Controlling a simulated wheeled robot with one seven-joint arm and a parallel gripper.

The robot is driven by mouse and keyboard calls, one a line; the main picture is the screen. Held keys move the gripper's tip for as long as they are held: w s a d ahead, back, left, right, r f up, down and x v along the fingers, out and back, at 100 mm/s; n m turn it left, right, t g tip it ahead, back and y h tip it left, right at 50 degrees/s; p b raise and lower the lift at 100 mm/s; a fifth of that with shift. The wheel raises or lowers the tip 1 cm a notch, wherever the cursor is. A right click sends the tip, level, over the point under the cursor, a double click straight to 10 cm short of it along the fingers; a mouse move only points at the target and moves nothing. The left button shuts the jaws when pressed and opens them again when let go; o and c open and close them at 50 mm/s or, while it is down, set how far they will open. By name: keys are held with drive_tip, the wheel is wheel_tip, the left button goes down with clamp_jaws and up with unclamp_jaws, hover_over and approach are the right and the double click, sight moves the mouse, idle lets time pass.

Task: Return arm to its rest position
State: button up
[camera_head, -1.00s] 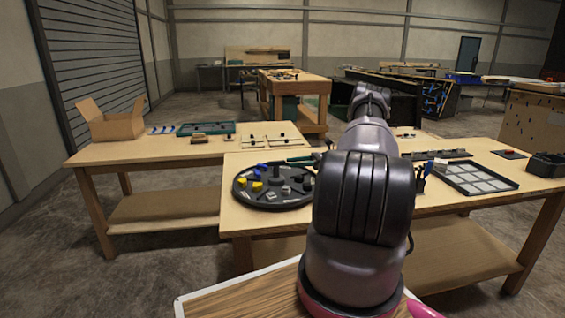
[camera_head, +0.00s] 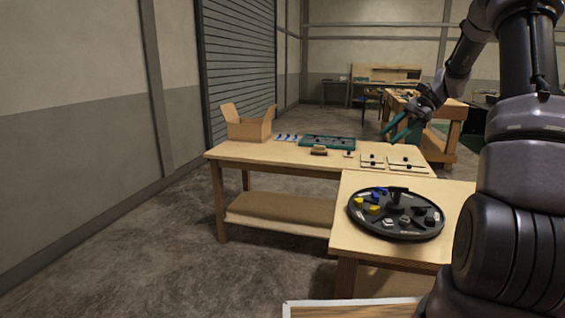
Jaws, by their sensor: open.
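My arm rises large along the right side and bends at the top right. My gripper (camera_head: 394,133) hangs at its far end, with teal fingers pointing down and to the left. The fingers are apart and nothing shows between them. In the picture it lies above the right end of the farther table (camera_head: 240,156), apart from the tabletop.
A round black tray (camera_head: 372,224) with yellow, blue and grey parts sits on the nearer table (camera_head: 352,246). The farther table holds a cardboard box (camera_head: 248,130), a teal tray (camera_head: 328,142) and small boards (camera_head: 404,164). Open floor (camera_head: 150,265) lies left.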

drive_tip(key=s+a+r+n+t+h, duration=0.2)
drive_tip(key=s+a+r+n+h, duration=0.4)
drive_tip(key=s+r, duration=0.5)
drive_tip(key=s+a+r+n+t, duration=0.1)
drive_tip(key=s+t, duration=0.1)
drive_tip(key=s, duration=0.6)
drive_tip(key=s+a+n+t+h, duration=0.1)
drive_tip(key=s+a+t, duration=0.1)
drive_tip(key=s, duration=0.7)
drive_tip(key=shift+s+a+r+t, duration=0.2)
drive_tip(key=shift+s+r+t, duration=0.15)
drive_tip(key=shift+t, duration=0.45)
